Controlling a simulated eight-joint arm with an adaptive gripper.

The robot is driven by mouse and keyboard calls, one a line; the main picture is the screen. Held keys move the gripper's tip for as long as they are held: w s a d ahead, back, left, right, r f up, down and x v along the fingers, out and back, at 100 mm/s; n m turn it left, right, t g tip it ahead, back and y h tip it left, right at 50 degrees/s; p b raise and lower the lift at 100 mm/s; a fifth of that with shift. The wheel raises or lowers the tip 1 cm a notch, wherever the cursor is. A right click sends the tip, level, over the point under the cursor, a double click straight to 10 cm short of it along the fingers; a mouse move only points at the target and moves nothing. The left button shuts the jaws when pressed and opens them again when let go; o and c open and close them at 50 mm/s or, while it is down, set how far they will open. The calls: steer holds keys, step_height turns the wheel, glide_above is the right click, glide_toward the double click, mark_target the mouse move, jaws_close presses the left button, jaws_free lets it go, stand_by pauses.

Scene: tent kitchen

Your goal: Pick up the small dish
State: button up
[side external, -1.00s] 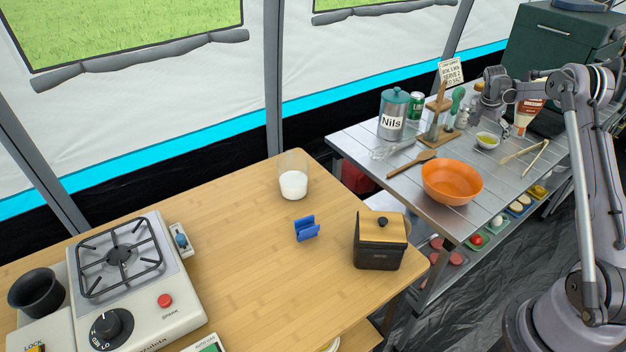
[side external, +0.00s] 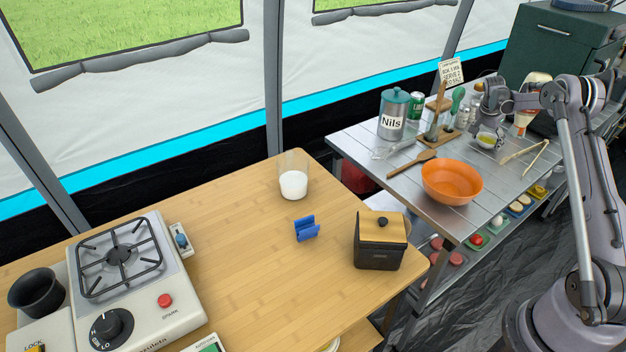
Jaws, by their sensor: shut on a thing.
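The small dish (side external: 487,142) is a white bowl with yellow-green contents on the metal table at the right. My gripper (side external: 489,128) is down at the dish, its fingers at the rim, shut on it. The gripper covers part of the dish. The dish is at or very near the table top; I cannot tell whether any gap is under it.
An orange bowl (side external: 452,182) and a wooden spoon (side external: 412,165) lie in front and left of the dish. Wooden tongs (side external: 525,152) lie to its right. A Nils canister (side external: 393,115), a green can (side external: 415,106) and a wooden stand (side external: 437,134) stand to the left.

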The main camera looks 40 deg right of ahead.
steer(key=shift+r, duration=0.25)
